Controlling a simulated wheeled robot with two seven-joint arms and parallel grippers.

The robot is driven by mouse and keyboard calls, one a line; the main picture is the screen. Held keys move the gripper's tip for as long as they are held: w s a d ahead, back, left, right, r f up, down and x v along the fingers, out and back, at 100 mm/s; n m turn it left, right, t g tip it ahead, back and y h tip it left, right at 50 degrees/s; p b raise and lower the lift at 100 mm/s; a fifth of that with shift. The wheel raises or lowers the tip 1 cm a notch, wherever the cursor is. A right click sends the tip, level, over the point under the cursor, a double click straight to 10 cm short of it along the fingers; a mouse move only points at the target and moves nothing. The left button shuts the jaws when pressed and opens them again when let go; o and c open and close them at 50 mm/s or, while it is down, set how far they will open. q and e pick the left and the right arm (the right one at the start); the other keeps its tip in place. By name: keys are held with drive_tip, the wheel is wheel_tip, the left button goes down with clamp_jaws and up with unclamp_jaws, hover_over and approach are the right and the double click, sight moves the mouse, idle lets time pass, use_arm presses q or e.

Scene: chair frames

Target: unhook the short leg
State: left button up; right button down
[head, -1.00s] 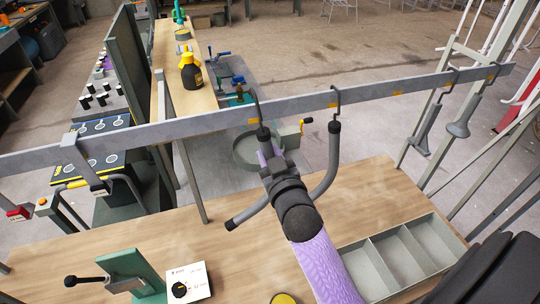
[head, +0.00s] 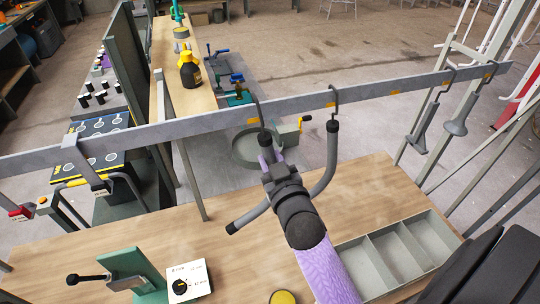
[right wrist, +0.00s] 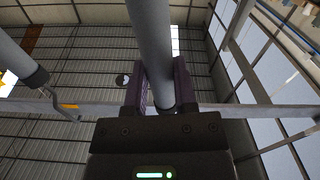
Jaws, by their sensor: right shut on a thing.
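A grey steel rail (head: 200,124) crosses the head view. The short leg hangs from a hook on it; its dark upper end (head: 264,137) shows just below the hook (head: 257,108). My right gripper (head: 270,158) has its purple fingers closed around this leg just below that end. In the right wrist view, the grey tube (right wrist: 152,45) runs between the fingers (right wrist: 158,88). The hook and upper end are largely hidden there. In the head view, my wrist hides most of the leg. My left gripper is not in view.
A grey tube (head: 332,155) hangs from the hook just right; a curved tube end (head: 240,222) shows left of my wrist. Other parts (head: 457,120) hang at the rail's right. Below are a wooden bench (head: 160,240), a divided tray (head: 447,242) and a green fixture (head: 130,267).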

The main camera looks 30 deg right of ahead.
drive_tip(key=shift+s+a, duration=0.15)
drive_tip(key=shift+s, duration=0.4)
drive_tip(key=shift+s+a+r+p, duration=0.15)
drive_tip(key=shift+s+r+p, duration=0.05)
drive_tip(key=shift+s+p, duration=0.35)
drive_tip(key=shift+r+p+v, duration=0.15)
drive_tip(key=shift+p+v, duration=0.25)
drive_tip(key=shift+v, duration=0.4)
drive_tip(key=shift+r+p+v, duration=0.15)
drive_tip(key=shift+p+v, duration=0.25)
drive_tip(key=shift+v, duration=0.45)
drive_tip(key=shift+s+a, duration=0.1)
drive_tip(key=shift+s, duration=0.2)
